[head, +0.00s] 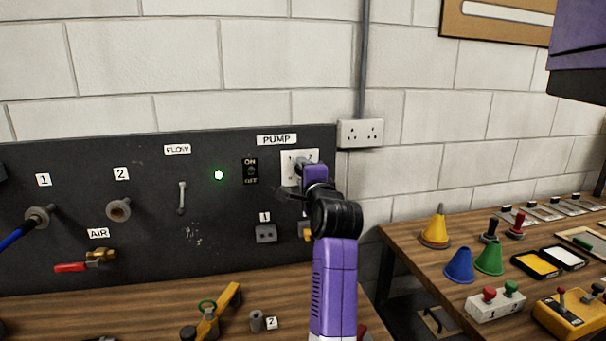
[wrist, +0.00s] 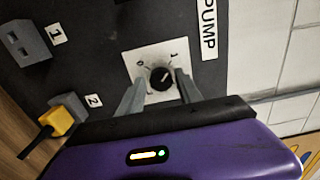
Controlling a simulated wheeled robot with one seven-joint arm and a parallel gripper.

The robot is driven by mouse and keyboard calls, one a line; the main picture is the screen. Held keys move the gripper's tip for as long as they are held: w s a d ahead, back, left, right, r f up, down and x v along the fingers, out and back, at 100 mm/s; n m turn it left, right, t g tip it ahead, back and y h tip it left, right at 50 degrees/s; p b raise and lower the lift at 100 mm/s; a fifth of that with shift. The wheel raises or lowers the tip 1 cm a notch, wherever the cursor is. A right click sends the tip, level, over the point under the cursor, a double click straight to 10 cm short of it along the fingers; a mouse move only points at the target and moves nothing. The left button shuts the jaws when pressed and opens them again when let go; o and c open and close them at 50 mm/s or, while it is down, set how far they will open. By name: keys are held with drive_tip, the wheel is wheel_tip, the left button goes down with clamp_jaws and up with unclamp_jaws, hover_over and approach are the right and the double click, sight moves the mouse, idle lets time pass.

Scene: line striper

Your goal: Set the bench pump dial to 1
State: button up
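The pump dial is a round black knob (wrist: 161,79) on a white plate (wrist: 149,57), with small marks that look like 0 and 1 beside it. A pale line on the knob seems to slant toward the 1 mark, but it is too small to be sure. In the head view the plate (head: 286,168) is under the PUMP label, and my gripper hides most of the knob. My gripper (wrist: 160,84) is open, its two grey fingers on either side of the knob with small gaps showing. It also shows in the head view (head: 298,178).
A black ON/OFF switch (head: 251,171) and a lit green lamp (head: 218,175) are left of the dial. Grey socket 1 (head: 266,233) and a yellow plug (wrist: 61,121) at socket 2 sit below. A wall outlet (head: 360,133) is to the right.

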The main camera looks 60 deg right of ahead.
drive_tip(key=shift+o, duration=0.4)
drive_tip(key=b+v, duration=0.1)
drive_tip(key=v, duration=0.7)
idle(0.5)
